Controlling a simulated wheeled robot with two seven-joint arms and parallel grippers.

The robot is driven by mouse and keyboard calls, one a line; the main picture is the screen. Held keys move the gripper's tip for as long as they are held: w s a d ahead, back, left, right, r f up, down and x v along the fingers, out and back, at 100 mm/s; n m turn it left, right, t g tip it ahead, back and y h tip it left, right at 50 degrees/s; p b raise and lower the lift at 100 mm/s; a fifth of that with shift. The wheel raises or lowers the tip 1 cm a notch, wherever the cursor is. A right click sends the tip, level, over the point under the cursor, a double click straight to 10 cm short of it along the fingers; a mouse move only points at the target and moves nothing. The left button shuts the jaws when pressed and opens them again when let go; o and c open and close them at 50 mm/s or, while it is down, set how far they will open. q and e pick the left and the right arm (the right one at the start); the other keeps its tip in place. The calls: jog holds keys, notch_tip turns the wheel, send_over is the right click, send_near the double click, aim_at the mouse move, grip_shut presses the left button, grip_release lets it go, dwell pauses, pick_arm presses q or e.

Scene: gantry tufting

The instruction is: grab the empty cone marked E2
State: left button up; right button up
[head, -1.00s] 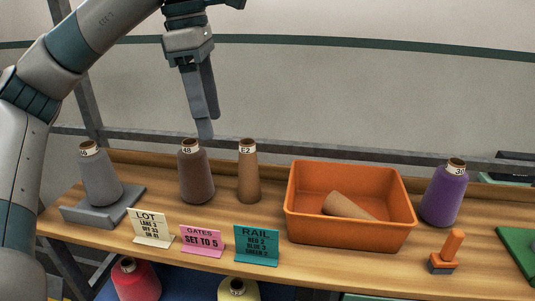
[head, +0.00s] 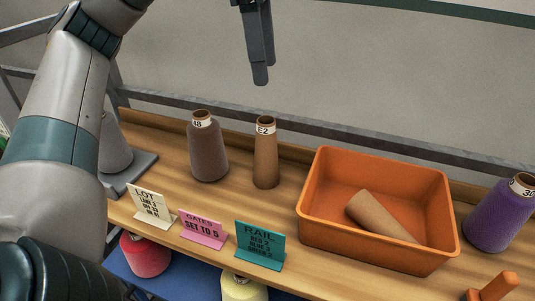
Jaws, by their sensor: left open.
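The empty cone marked E2 (head: 266,160) is bare brown and stands upright on the wooden shelf, with a white label near its top. My left gripper (head: 260,82) is above it in the head view, fingers pointing down, apart from the cone and holding nothing. Its fingers overlap in this view. My right gripper is not in view.
A brown yarn cone marked 48 (head: 207,155) stands close left of E2. An orange bin (head: 330,236) holding a bare cone (head: 380,216) is at right. Sign cards (head: 260,247) stand in front. A purple cone (head: 499,217) stands far right; a grey cone (head: 115,150) is partly hidden by my arm.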

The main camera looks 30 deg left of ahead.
pick_arm(q)
send_over(269, 138)
jog(key=w+a, duration=0.1)
jog(key=w, duration=0.1)
notch_tip(269, 138, down, 5)
notch_tip(269, 138, down, 7)
jog(key=shift+d+f+p, duration=0.15)
jog(key=shift+p, duration=0.9)
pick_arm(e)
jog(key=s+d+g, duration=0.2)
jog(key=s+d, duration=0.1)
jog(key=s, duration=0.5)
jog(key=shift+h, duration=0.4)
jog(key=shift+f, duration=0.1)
pick_arm(q)
jog(key=shift+s+f+p, duration=0.1)
jog(key=shift+f+p, duration=0.25)
jog(key=shift+p, duration=0.05)
jog(key=f, duration=0.1)
jog(key=f+p, duration=0.2)
jog(key=f, duration=0.1)
jog(key=shift+s+a, duration=0.15)
jog(key=shift+a, duration=0.2)
jog(key=shift+d+f, duration=0.1)
jog(key=shift+f, duration=0.2)
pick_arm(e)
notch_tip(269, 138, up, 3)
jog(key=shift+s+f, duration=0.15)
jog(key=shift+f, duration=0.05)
